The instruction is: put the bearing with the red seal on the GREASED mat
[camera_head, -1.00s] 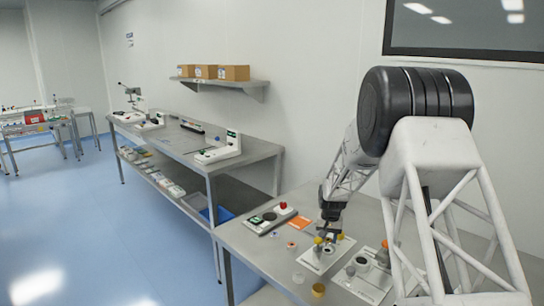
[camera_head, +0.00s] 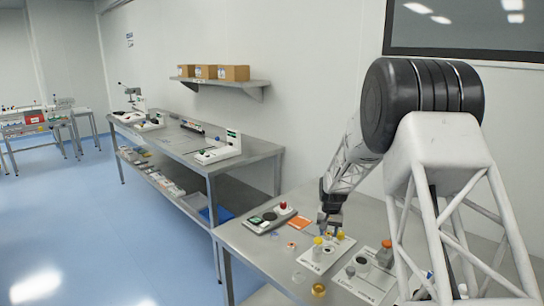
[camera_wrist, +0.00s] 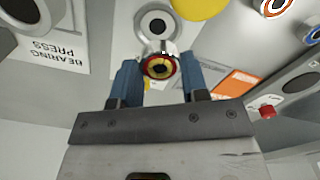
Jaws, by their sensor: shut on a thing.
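In the head view, my gripper (camera_head: 330,229) is over the back part of a white plate on the near bench, and the held bearing is too small to make out. No mat can be read as GREASED in either view. An orange card (camera_head: 299,223) lies left of the gripper, and it also shows in the wrist view (camera_wrist: 236,86); its print is not readable.
A plate marked BEARING PRESS (camera_wrist: 62,54) shows in the wrist view. A yellow-topped part (camera_head: 318,241) stands close to the gripper. A box with a red button (camera_head: 283,205) stands at the back left. A gold cup (camera_head: 318,290) is in front.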

